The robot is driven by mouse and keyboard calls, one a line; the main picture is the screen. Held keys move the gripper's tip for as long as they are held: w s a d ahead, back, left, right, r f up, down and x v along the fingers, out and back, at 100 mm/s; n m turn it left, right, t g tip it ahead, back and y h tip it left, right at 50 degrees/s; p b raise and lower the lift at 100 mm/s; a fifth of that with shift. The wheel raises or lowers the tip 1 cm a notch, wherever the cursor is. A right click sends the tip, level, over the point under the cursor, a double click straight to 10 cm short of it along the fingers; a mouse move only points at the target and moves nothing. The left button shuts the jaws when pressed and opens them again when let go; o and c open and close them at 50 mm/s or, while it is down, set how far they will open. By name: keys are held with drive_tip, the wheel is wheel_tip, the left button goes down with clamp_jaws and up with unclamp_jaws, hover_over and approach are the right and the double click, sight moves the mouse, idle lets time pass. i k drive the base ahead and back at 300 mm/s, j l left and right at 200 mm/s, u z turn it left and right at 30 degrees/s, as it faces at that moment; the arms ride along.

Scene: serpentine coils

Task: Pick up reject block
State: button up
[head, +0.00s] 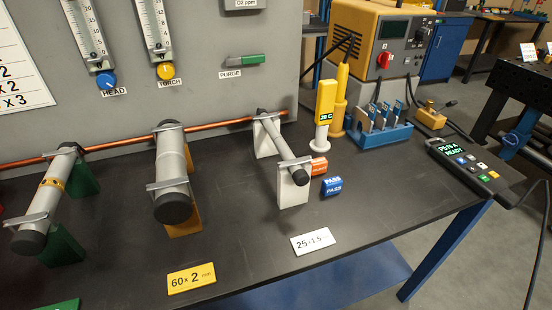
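A small orange-red block (318,167) with a pale label stands on the black bench, right of the thin tube on white stands. Its lettering is too small to read for certain; it is the likely reject block. A blue block (332,186) marked PASS sits just in front of it and slightly right, close to it. The left side of the orange block is close to the tube's front white stand (293,188). My gripper is not in view.
A yellow thermometer-like device (325,105) stands behind the orange block, with a blue holder (380,132) of tools to its right. A handheld display unit (468,165) lies at the bench's right. Bench between blue block and display unit is clear. A "25 x 1.5" card (313,241) lies in front.

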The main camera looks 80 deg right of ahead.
sight(320, 166)
drive_tip(key=k+l+z, duration=0.15)
drive_tip(key=k+l, duration=0.2)
drive_tip(key=k, duration=0.25)
drive_tip(key=k+l+z, duration=0.1)
drive_tip(key=k+l, duration=0.35)
drive_tip(key=k, duration=0.15)
drive_tip(key=k+l+z, duration=0.1)
drive_tip(key=k+l, duration=0.3)
drive_tip(key=k+l+z, duration=0.15)
drive_tip(key=k+l, duration=0.2)
drive_tip(key=l, duration=0.3)
drive_tip(key=i+l, duration=0.2)
